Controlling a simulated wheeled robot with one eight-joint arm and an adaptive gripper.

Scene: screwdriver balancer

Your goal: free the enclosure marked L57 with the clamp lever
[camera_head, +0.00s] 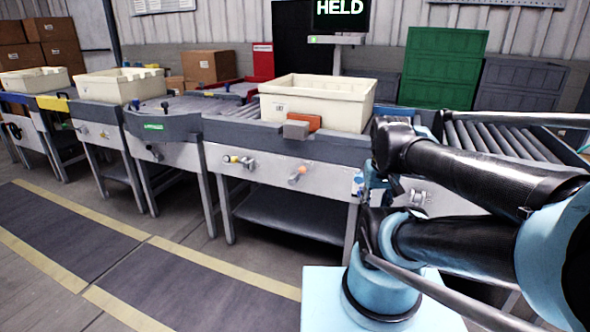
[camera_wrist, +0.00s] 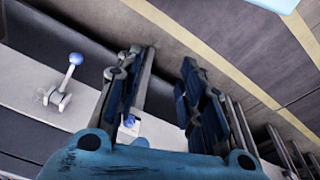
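A cream tote (camera_head: 310,108) sits on the middle conveyor, with a small label on its front that is too small to read. An orange and grey block (camera_head: 297,129) is at its front edge. In the wrist view a lever with a blue ball knob (camera_wrist: 76,58) stands on a white panel, left of my gripper (camera_wrist: 165,75). A second blue knob (camera_wrist: 130,121) shows near the left finger. The fingers are apart, with nothing held between them.
More cream totes (camera_head: 120,86) stand along the line to the left. A roller conveyor (camera_head: 500,138) lies behind my arm, with a green crate (camera_head: 443,67) beyond. The floor (camera_head: 90,240) in front is clear.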

